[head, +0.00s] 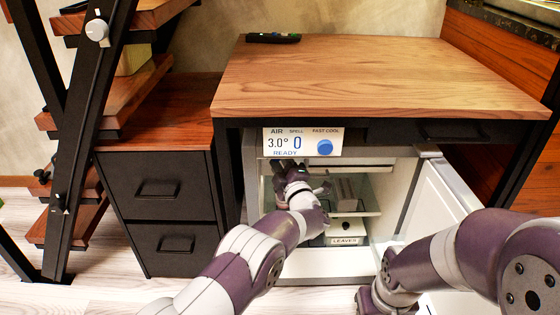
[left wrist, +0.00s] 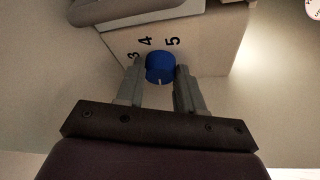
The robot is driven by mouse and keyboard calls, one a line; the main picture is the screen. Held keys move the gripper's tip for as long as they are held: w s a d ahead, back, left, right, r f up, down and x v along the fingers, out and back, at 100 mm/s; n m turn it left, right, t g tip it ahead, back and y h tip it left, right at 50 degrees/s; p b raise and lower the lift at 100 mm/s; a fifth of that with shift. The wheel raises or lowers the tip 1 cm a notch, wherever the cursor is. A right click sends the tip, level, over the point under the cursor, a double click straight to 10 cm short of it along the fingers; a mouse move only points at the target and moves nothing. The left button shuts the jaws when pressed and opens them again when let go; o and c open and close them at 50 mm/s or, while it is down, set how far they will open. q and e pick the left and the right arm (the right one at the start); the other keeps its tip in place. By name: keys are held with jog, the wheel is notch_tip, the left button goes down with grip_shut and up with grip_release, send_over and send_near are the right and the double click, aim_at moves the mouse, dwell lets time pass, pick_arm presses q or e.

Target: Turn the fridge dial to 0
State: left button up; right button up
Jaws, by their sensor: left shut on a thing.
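The small blue dial (left wrist: 160,67) sits on a pale box face inside the fridge, with the numbers 3, 4 and 5 printed around its far side. A white mark on it faces the wrist in the left wrist view. My left gripper (left wrist: 160,88) is shut on the dial, one finger at each side. In the head view my left arm reaches into the open fridge (head: 250,190), and my left gripper (head: 290,170) is at the upper left inside; the dial is hidden there. My right arm is at the lower right; its fingers are out of frame.
A front panel (head: 303,142) reads AIR 3.0°, SPELL 0, READY and FAST COOL beside a blue disc. The fridge door (head: 440,195) stands open at right. A LEAVES drawer (head: 345,241) is low inside. A wooden desktop (head: 370,75) is above; a black drawer cabinet (head: 160,200) stands left.

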pick_arm(q)
jog(key=o, duration=1)
jog(key=shift+o, duration=0.2)
jog(key=p+v, duration=0.6)
jog(key=v, duration=0.6)
jog(key=shift+s, duration=0.35)
jog(key=shift+d+f, duration=0.15)
jog(key=shift+f, duration=0.05)
